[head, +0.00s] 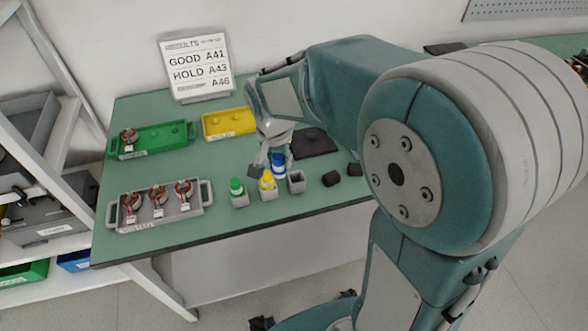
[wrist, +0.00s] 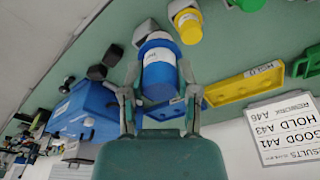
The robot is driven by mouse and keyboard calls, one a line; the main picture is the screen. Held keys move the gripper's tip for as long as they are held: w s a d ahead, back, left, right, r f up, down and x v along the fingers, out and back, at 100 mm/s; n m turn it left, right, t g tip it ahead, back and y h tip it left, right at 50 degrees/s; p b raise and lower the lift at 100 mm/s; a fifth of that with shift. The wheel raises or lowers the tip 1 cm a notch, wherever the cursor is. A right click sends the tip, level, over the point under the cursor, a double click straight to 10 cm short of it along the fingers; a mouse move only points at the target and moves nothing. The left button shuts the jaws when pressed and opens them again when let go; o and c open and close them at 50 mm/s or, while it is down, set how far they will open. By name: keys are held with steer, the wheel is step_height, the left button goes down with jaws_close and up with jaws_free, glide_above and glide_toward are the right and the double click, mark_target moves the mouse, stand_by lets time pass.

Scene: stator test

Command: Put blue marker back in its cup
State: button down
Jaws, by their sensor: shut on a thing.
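The blue marker (head: 278,160) is between the fingers of my gripper (head: 268,158), beside and behind the empty grey cup (head: 296,186) in the head view. In the wrist view, my gripper (wrist: 158,88) is shut on the blue marker (wrist: 158,66), with one finger on each side and a white label showing. The grey cup (wrist: 146,30) shows just past the marker's far end. The marker appears apart from the cup; its exact height over the table is hard to tell. My gripper hides part of the marker in the head view.
A yellow marker (head: 267,180) and a green marker (head: 236,186) stand in grey cups just left of the empty cup. Small black blocks (head: 331,179) lie to its right. Green (head: 172,138), yellow (head: 215,134) and grey (head: 140,224) trays and a sign (head: 190,87) occupy the left.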

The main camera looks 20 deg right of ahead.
steer(key=w+d+f, duration=0.1)
steer(key=f, duration=0.2)
steer(key=w+d+f, duration=0.1)
steer(key=d+f, duration=0.1)
steer(key=w+d+f, duration=0.2)
steer(key=f, duration=0.1)
steer(key=shift+f, duration=0.35)
steer(key=shift+d+f, duration=0.1)
steer(key=shift+f, duration=0.25)
steer(key=shift+d, duration=0.25)
steer(key=shift+c, duration=1.8)
jaws_free()
steer(key=shift+a, duration=0.15)
steer(key=shift+a, duration=0.1)
